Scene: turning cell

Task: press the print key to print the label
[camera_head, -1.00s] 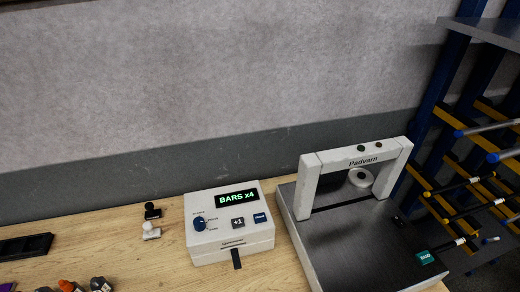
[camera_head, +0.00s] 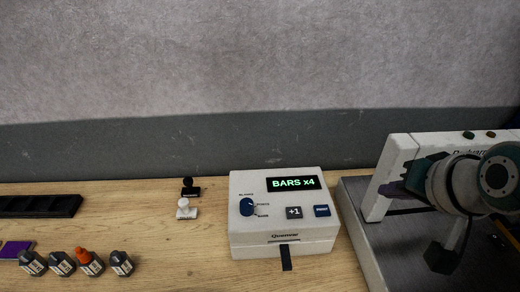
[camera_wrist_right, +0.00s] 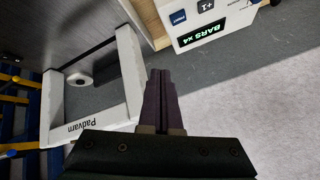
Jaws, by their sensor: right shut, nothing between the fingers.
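The white label printer (camera_head: 246,232) stands on the wooden bench in the head view, its green display (camera_head: 294,183) reading "BARS x4". Its blue print key (camera_head: 321,210) is right of the dark "+1" key (camera_head: 293,212) and a blue knob (camera_head: 247,207). The print key also shows upside down near the top of the right wrist view (camera_wrist_right: 178,18). My right gripper (camera_head: 392,189) is to the right of the printer, apart from the key. In the right wrist view its dark fingers (camera_wrist_right: 161,73) are together and empty. My left gripper is out of view.
The white "Padvarn" frame (camera_head: 393,160) stands on a dark plate (camera_head: 355,220) right of the printer, partly behind my right arm. Several small bottles (camera_head: 62,265) and a black tray (camera_head: 40,207) are farther left.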

